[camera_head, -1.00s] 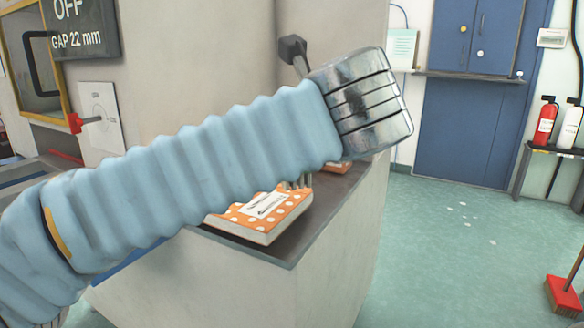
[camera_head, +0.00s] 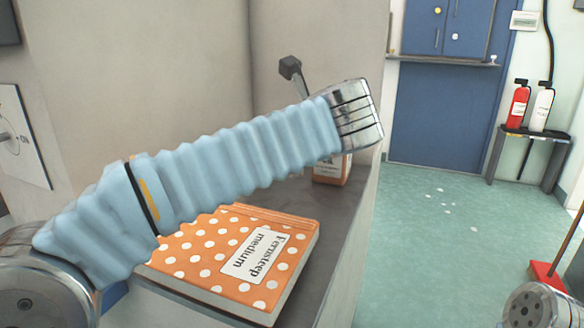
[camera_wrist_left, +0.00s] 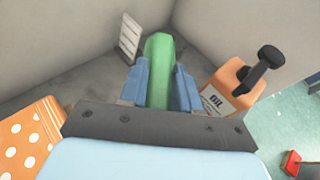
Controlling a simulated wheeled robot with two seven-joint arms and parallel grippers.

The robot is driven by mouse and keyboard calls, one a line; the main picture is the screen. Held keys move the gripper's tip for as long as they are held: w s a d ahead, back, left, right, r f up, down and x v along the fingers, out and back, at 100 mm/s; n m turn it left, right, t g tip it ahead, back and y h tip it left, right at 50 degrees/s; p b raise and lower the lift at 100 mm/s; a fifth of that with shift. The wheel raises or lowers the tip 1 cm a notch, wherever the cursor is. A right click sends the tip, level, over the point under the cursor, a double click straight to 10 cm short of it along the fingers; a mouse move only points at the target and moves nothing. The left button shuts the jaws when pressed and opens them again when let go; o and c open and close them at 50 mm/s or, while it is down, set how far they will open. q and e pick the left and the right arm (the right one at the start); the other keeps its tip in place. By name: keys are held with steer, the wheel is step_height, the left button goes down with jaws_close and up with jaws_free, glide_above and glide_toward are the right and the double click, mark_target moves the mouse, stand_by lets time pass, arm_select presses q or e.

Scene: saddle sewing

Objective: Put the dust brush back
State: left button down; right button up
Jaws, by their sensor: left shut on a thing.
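My left gripper (camera_wrist_left: 160,90) is shut on a green handle, which I take to be the dust brush (camera_wrist_left: 160,62), between its two blue fingers in the left wrist view. The brush's far end and any bristles are hidden. It is held over a grey shelf top (camera_wrist_left: 88,95) in the corner between pale walls. In the head view my left arm's blue sleeve crosses the picture and hides the gripper and brush. My right gripper is not in view; only a metal part of my right arm shows at the lower right.
An orange oil container (camera_wrist_left: 230,92) with a black-tipped spout (camera_head: 290,68) stands right of the gripper. An orange polka-dot book (camera_head: 215,255) lies nearer. A small white lined card (camera_wrist_left: 130,38) is at the back. A red broom (camera_head: 552,280) stands on the open floor.

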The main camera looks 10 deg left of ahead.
arm_select(q)
steer(key=w+f, duration=0.1)
steer(key=f, duration=0.1)
steer(key=w+d+f, duration=0.1)
steer(key=f, duration=0.1)
steer(key=shift+w, duration=0.4)
steer(key=shift+w+d+f+b, duration=0.15)
steer(key=shift+f+b, duration=0.1)
steer(key=shift+f, duration=0.65)
steer(key=shift+w+f+b, duration=0.1)
steer(key=shift+f+b, duration=0.15)
steer(key=shift+f, duration=0.65)
steer(key=shift+f, duration=0.1)
steer(key=c, duration=0.8)
jaws_free()
steer(key=shift+s+d+r, duration=0.1)
steer(key=shift+s+r, duration=0.05)
steer(key=shift+r, duration=0.05)
steer(key=v, duration=1.1)
steer(key=shift+s, duration=0.25)
steer(key=shift+d, duration=0.15)
